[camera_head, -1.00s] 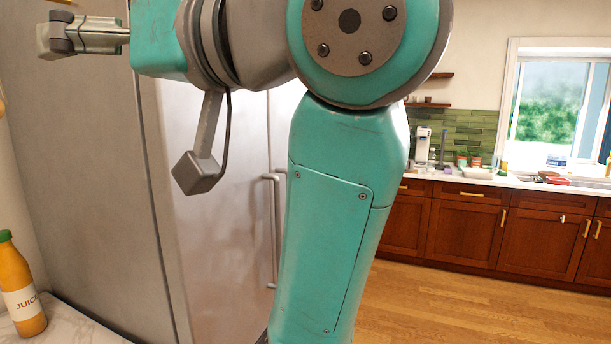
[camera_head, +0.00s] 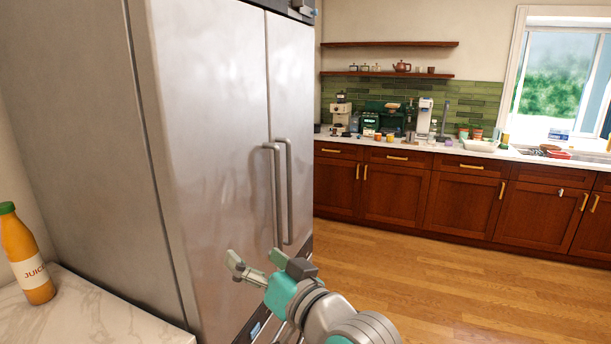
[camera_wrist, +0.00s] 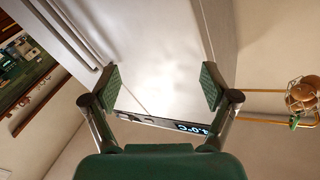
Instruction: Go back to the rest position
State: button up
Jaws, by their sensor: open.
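My gripper (camera_head: 257,262) is low in the head view, in front of the steel fridge (camera_head: 208,130). It is open. The wrist view shows its two green-padded fingers (camera_wrist: 161,87) spread apart with nothing between them. Beyond them in the wrist view is the fridge front (camera_wrist: 165,45), with a lit display (camera_wrist: 190,128). The rest of my arm runs down to the bottom edge of the head view. I cannot tell the exact gap between the fingers and the fridge.
A juice bottle (camera_head: 27,254) stands on the marble counter (camera_head: 95,310) at left. Two fridge handles (camera_head: 281,195) stick out near my gripper. Brown cabinets and a counter (camera_head: 455,160) with appliances line the back. The wooden floor (camera_head: 450,280) is clear.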

jog(key=s+d+f+m+t+h, duration=0.1)
jog(key=s+d+f+m+h, duration=0.1)
jog(key=d+f, duration=0.5)
jog(key=s+d+f+m+t+h, duration=0.1)
jog(key=s+d+f+h, duration=0.15)
jog(key=f, duration=0.85)
jog(key=s+d+f+m+h, duration=0.2)
jog(key=s+d+f+h, duration=0.2)
jog(key=s+d+f, duration=0.6)
jog(key=s+d+f+h, duration=0.1)
jog(key=s+d, duration=0.1)
jog(key=s, duration=0.8)
jog(key=s+d+f+h, duration=0.1)
jog(key=s+d, duration=0.1)
jog(key=s, duration=0.8)
jog(key=s+d+f+n+h, duration=0.1)
jog(key=s+d+f, duration=0.1)
jog(key=s, duration=0.7)
jog(key=shift+s+d+g+h, duration=0.35)
jog(key=shift+s+d+g, duration=0.05)
jog(key=shift+d, duration=0.15)
jog(key=shift+c, duration=0.3)
